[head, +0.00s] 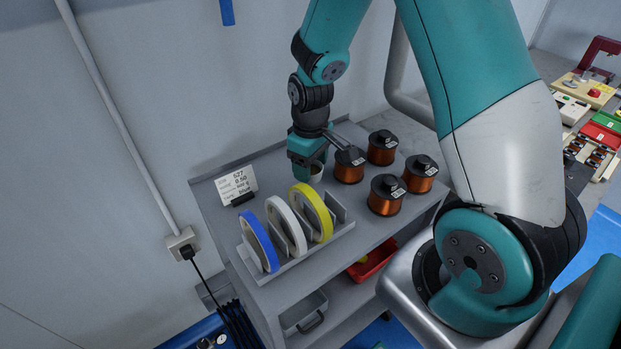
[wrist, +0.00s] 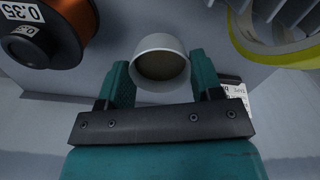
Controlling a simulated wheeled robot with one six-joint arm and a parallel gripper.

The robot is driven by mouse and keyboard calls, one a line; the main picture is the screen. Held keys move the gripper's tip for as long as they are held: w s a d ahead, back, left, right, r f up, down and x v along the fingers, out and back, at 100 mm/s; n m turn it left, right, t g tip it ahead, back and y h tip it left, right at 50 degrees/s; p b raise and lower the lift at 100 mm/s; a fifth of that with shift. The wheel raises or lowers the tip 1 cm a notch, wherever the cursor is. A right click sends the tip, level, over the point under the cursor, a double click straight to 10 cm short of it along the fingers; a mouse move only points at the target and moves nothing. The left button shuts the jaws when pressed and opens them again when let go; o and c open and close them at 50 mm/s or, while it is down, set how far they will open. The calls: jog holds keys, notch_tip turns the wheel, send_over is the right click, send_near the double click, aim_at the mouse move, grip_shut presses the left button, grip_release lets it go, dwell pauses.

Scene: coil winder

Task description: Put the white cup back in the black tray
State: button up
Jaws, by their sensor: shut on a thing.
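The white cup (wrist: 160,57) is between the two fingers of my gripper (wrist: 160,78) in the wrist view, with its round rim and darker inside showing. My gripper (head: 307,164) is shut on the cup at the back of the grey cart's top in the head view. Only a small pale part of the cup (head: 317,170) shows there beside the fingers. I cannot tell whether its base touches the cart top. I cannot make out a black tray in either view.
Copper wire spools (head: 385,195) stand close to the right of my gripper. A rack with blue, white and yellow (head: 313,212) tape rolls stands in front, and a label card (head: 236,184) at left. The lower shelf holds a red bin (head: 371,261) and a grey bin (head: 303,314).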

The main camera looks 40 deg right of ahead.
jog(key=shift+f, duration=2.45)
jog(key=shift+f, duration=0.1)
jog(key=o, duration=1)
